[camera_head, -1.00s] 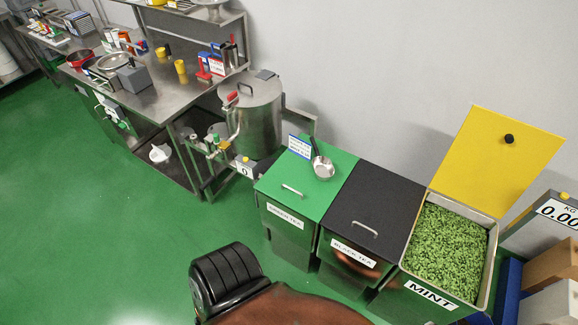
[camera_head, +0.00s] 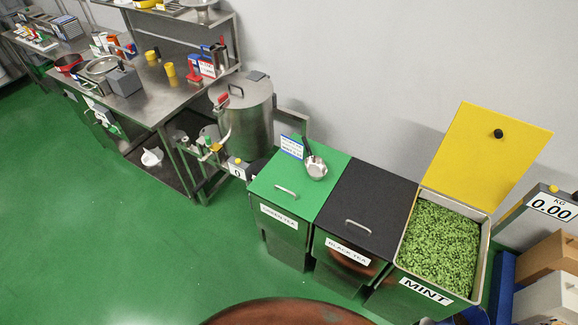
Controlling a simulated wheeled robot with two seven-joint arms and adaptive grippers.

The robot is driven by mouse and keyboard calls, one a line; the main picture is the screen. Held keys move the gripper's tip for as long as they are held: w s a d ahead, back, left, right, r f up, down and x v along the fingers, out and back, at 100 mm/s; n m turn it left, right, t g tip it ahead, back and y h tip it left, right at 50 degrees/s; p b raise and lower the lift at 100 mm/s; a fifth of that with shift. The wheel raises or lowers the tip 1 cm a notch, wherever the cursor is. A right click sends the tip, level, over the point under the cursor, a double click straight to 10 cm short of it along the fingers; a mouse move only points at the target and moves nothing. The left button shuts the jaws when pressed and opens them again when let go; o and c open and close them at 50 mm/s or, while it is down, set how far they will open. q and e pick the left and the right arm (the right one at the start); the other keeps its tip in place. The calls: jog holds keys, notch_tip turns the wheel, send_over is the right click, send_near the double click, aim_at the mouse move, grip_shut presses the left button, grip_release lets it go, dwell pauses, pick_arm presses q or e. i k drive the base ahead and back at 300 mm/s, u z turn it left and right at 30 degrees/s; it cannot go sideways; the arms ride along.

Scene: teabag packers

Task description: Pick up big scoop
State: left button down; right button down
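A big metal scoop (camera_head: 316,167) with a dark handle lies on the green lid (camera_head: 325,190) of the green tea bin. Its round bowl is toward the front right and its handle points to the back left, beside a small white and blue sign (camera_head: 292,147). Neither of my grippers shows in the head view, so whether they are open or shut is hidden.
The black tea bin (camera_head: 372,200) is closed. The mint bin (camera_head: 425,291) stands open, its yellow lid (camera_head: 490,155) raised. A steel pot (camera_head: 248,120) and a steel table (camera_head: 150,105) stand left. Boxes (camera_head: 545,262) stand right. The green floor (camera_head: 130,250) is clear at front left.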

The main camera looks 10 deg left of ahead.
aim_at(315, 167)
jog(key=u, duration=0.75)
jog(key=i, duration=1)
jog(key=z, duration=0.05)
